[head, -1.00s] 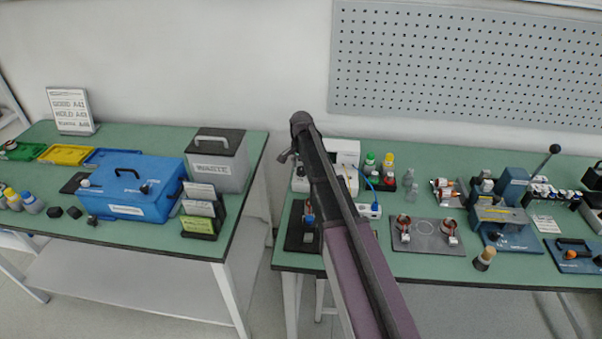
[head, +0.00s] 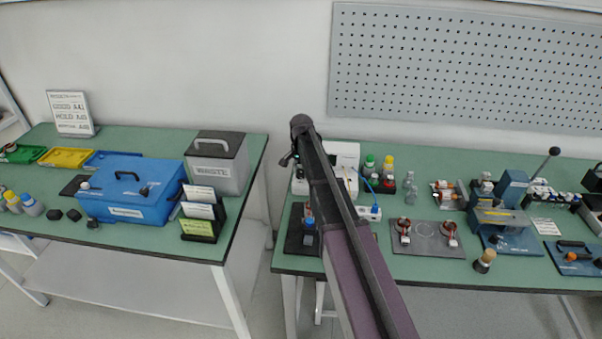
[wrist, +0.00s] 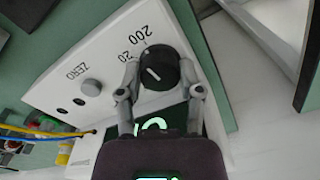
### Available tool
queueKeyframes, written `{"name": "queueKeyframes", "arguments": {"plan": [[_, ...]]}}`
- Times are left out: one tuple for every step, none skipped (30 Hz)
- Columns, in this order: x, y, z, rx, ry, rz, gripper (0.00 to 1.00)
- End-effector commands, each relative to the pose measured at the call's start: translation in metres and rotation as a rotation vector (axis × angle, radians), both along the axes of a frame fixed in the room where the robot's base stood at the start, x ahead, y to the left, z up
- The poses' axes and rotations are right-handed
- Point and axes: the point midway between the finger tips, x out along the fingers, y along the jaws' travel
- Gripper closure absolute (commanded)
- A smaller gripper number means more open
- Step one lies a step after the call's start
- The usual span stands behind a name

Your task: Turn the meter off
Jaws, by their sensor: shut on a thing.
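The white meter (wrist: 115,45) fills much of the wrist view, tilted in the picture. Its black round selector knob (wrist: 155,72) has a white pointer line, with the printed marks 20 and 200 beside it. My gripper (wrist: 160,66) has one finger on each side of the knob and is shut on it. A lit green display (wrist: 153,125) shows partly behind my gripper. A smaller grey ZERO knob (wrist: 91,87) is to the left. In the head view the meter (head: 346,150) stands at the back of the right bench, partly hidden by my arm.
Blue and yellow leads (wrist: 45,132) run at the meter's lower left. Bottles (head: 388,165) stand right of the meter, and a grey plate with wound parts (head: 425,238) lies in front. A waste bin (head: 217,160) and blue box (head: 130,190) are on the left bench.

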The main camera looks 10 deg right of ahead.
Motion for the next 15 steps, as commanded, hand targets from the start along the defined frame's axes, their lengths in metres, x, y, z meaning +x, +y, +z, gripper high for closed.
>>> {"name": "queueKeyframes", "arguments": {"plan": [[0.0002,0.0005,-0.0001,0.001,-0.001,0.036,0.83],[0.0002,0.0005,-0.0001,0.001,-0.001,0.059,0.83],[0.0002,0.0005,-0.0001,0.001,-0.001,0.091,0.83],[0.0002,0.0005,-0.0001,0.001,-0.001,0.115,0.83],[0.0003,0.0006,-0.0001,0.001,-0.001,0.139,0.83],[0.0003,0.0006,-0.0001,0.001,-0.001,0.17,0.83],[0.0003,0.0006,-0.0001,0.001,-0.001,0.193,0.83],[0.0002,0.0005,-0.0001,0.001,-0.001,0.217,0.83],[0.0003,0.0006,-0.0001,0.001,-0.001,0.248,0.83],[0.0003,0.0006,-0.0001,0.001,-0.001,0.272,0.83],[0.0003,0.0006,-0.0001,0.001,-0.001,0.296,0.83],[0.0003,0.0006,-0.0001,0.001,-0.001,0.327,0.83],[0.0003,0.0006,-0.0001,0.001,-0.001,0.35,0.83],[0.0003,0.0006,-0.0001,0.001,-0.001,0.373,0.83],[0.0003,0.0006,-0.0001,0.001,-0.001,0.405,0.83]]}}
